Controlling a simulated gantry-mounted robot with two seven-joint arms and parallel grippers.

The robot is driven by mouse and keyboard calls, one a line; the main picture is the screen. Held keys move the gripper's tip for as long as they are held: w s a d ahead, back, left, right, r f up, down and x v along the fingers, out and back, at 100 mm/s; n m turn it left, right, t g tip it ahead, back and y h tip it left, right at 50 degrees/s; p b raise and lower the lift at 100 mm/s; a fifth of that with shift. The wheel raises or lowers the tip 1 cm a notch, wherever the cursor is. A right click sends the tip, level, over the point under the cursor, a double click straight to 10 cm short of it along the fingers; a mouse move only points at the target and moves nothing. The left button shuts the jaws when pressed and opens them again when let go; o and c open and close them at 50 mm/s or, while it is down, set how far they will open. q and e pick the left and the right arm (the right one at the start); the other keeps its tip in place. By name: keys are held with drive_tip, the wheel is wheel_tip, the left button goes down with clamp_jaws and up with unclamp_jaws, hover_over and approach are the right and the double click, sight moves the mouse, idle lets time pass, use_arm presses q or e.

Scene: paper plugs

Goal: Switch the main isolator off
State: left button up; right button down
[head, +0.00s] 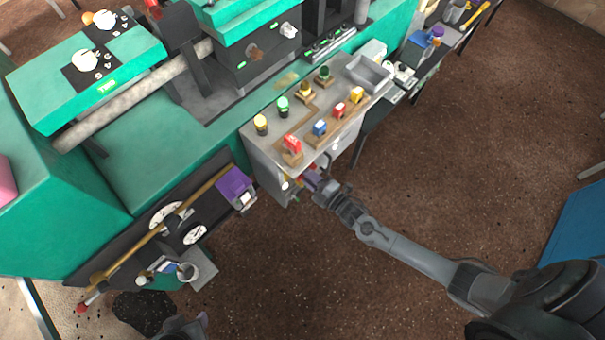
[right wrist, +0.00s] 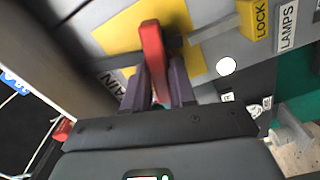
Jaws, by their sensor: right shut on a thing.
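The main isolator is a red lever handle (right wrist: 152,48) on a yellow plate (right wrist: 112,36) in the right wrist view, beside a partly covered label (right wrist: 111,82) ending in "AIN". My right gripper (right wrist: 158,90) has its purple fingers on both sides of the handle's lower part and is shut on it. In the head view, my right gripper (head: 312,182) is at the front face of the grey control cabinet (head: 262,160), and mostly hides the handle. Part of my left gripper (head: 190,325) shows at the bottom edge, away from the cabinet; its jaws cannot be made out.
A yellow block marked LOCK (right wrist: 254,18) and a LAMPS label (right wrist: 288,25) are right of the handle. Coloured plugs, including a red one (head: 292,144) and a blue one (head: 320,128), stand on the cabinet top. A dark tool shelf (head: 120,245) lies left; open floor (head: 430,180) is right.

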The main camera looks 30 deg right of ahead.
drive_tip(key=n, duration=0.3)
drive_tip(key=shift+f+p, duration=0.1)
drive_tip(key=shift+p, duration=0.2)
drive_tip(key=shift+n, duration=0.3)
drive_tip(key=c, duration=1)
unclamp_jaws()
drive_tip(key=shift+c, duration=0.2)
drive_tip(key=p+v, duration=0.2)
drive_tip(key=v, duration=0.8)
drive_tip(key=shift+s, duration=0.4)
